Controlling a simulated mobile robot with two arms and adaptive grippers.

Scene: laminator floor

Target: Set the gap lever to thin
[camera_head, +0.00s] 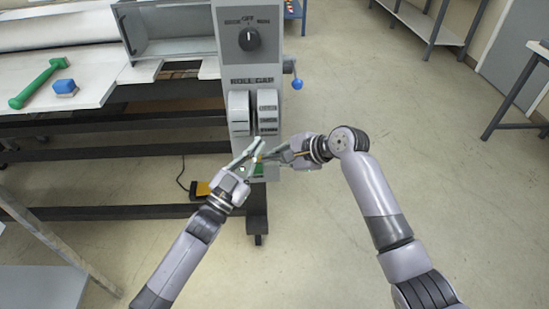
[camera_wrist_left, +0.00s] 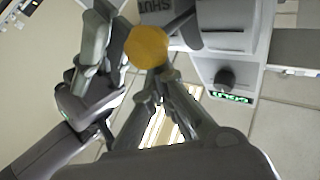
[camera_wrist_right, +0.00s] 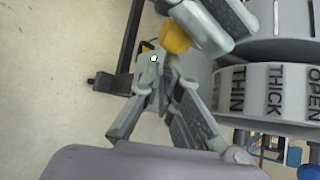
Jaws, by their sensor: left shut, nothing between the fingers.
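The roll gap panel (camera_head: 254,80) has two pale curved scales below its label. In the right wrist view, one scale (camera_wrist_right: 268,92) reads THIN, THICK and OPEN. An orange knob, likely the gap lever's (camera_wrist_left: 146,46), shows beside the word SHUT in the left wrist view; it also shows in the right wrist view (camera_wrist_right: 175,37). My left gripper (camera_wrist_left: 160,76) is shut and empty, its tips close to the knob. My right gripper (camera_wrist_right: 162,64) has its tips near the knob from the other side; whether they grip anything is unclear. In the head view the arms overlap the knob.
A rotary switch (camera_head: 249,39) sits above the scales. A blue-ball handle (camera_head: 297,84) sticks out at the right. A green tool (camera_head: 39,83) and a blue block (camera_head: 65,87) lie on the machine's bed.

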